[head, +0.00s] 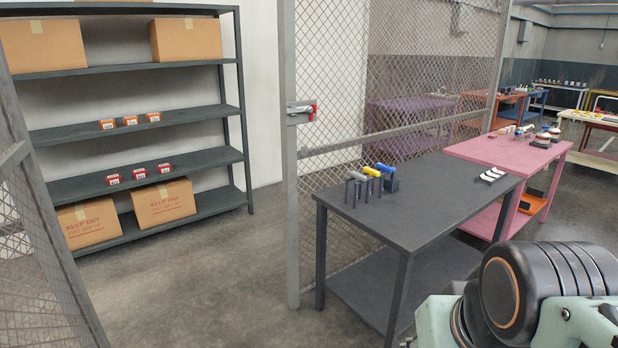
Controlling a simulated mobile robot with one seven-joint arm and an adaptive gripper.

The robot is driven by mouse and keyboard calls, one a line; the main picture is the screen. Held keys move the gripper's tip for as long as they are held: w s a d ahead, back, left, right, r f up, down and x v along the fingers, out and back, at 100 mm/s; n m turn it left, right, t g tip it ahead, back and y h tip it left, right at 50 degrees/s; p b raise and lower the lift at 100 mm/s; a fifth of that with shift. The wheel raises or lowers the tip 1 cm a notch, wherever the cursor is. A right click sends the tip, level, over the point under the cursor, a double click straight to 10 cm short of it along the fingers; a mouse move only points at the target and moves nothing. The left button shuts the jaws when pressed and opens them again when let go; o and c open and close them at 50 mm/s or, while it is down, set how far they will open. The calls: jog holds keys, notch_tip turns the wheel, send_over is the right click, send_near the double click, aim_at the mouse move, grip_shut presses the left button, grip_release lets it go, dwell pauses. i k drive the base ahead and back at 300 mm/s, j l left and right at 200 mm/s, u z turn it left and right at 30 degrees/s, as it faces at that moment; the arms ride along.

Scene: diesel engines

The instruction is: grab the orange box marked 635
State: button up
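Three small orange boxes stand in a row on a middle shelf of the dark metal rack in the head view: a left one (107,124), a middle one (130,120) and a right one (153,117). Each has a pale label, but the numbers are too small to read, so I cannot tell which is marked 635. Three small red boxes (138,173) stand on the shelf below. My arm shows at the lower right, far from the rack. My gripper is not in view.
The rack (210,157) also holds cardboard boxes (185,39) above and below. A mesh fence with a post (289,200) and an open gate at left frame the way to it. A dark table (430,195) with tools stands right. The floor (200,275) between is clear.

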aim_at(129, 121)
jog(key=i+j+u, duration=0.1)
jog(key=i+u, duration=1.1)
jog(key=i, duration=0.8)
jog(key=i+u, duration=0.1)
jog(key=i, duration=1.5)
jog(key=i+l+u, duration=0.15)
jog(key=i, duration=0.7)
jog(key=i+j, duration=0.1)
jog(key=i, duration=0.45)
jog(key=i+j+u, duration=0.15)
jog(key=i, duration=0.45)
jog(key=i+j+z, duration=0.75)
jog(key=z, duration=0.25)
jog(key=i+j+z, duration=0.1)
jog(key=j+z, duration=0.65)
jog(key=i+j+z, duration=0.1)
jog(key=j+z, duration=0.3)
